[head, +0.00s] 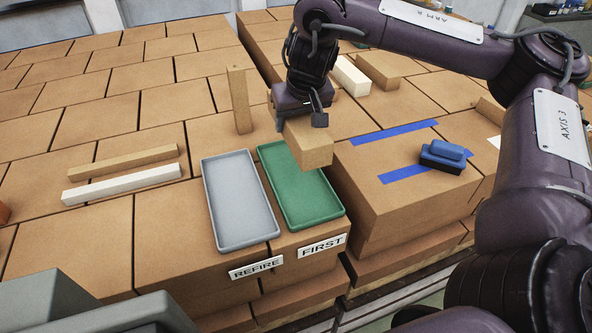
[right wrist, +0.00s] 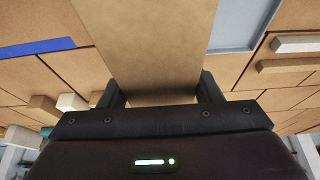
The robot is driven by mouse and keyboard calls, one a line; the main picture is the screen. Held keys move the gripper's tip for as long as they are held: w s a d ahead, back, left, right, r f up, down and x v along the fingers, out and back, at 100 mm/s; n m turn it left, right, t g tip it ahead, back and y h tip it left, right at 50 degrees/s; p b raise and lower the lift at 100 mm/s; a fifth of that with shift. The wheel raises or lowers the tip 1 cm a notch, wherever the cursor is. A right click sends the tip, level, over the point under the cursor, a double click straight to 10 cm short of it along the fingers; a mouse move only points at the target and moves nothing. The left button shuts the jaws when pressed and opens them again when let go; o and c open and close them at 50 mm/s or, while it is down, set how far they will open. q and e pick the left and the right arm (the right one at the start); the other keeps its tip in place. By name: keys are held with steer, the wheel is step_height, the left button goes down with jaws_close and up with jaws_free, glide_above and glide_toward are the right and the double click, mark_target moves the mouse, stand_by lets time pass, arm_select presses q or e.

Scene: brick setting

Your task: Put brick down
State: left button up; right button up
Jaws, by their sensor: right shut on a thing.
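My right gripper (head: 302,112) is shut on a tan brick (head: 309,147). The brick hangs over the far right part of the green tray (head: 318,222), apparently above it; the height of the gap is hard to judge. The green tray's visible floor is empty, and a FIRST label (head: 321,246) is in front of it. In the right wrist view the brick (right wrist: 150,45) fills the space between the fingers (right wrist: 155,92) and hides what lies behind. My left gripper is not in view.
An empty grey tray (head: 239,238) with a REFIRE label (head: 256,267) stands left of the green one. An upright tan brick (head: 239,100) stands behind. A blue-topped block (head: 443,156) and blue tape strips (head: 395,133) are right. White (head: 122,184) and tan bars (head: 124,162) lie left.

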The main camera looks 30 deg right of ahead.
step_height(320, 180, down, 10)
steer(key=b, duration=0.4)
steer(key=shift+r, duration=0.2)
steer(key=shift+a+f+b, duration=0.1)
steer(key=shift+f+b, duration=1.3)
steer(key=shift+f, duration=0.85)
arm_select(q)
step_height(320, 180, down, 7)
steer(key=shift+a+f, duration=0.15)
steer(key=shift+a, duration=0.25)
arm_select(e)
steer(key=shift+w, duration=0.1)
steer(key=o, duration=1)
steer(key=shift+f, duration=0.15)
steer(key=o, duration=0.4)
steer(key=shift+o, duration=0.2)
